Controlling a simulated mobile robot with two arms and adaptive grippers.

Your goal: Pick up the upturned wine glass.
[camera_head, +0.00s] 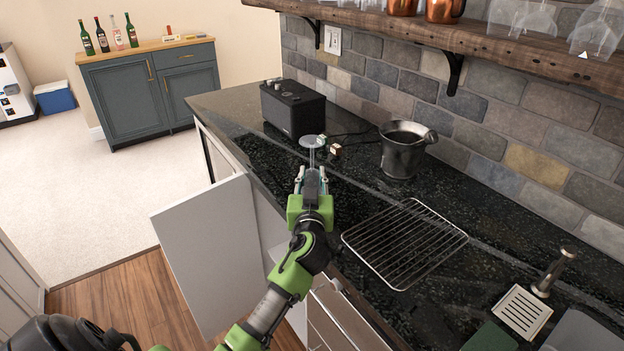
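The upturned wine glass (312,142) is clear, with its round foot on top and its stem running down. It is over the black stone counter, in front of the black speaker. My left gripper (312,177) reaches forward at the glass, its two fingers apart on either side of the line of the stem. The gripper hides the lower part of the glass, so I cannot tell whether the fingers touch it. My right gripper is not in view.
A black speaker (292,109), small boxes (335,150) and a dark metal bucket (402,150) stand close by on the counter (240,104). A wire rack (404,243) lies to the right. A wooden shelf (500,44) overhangs the back. A white cabinet door (207,255) stands open below.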

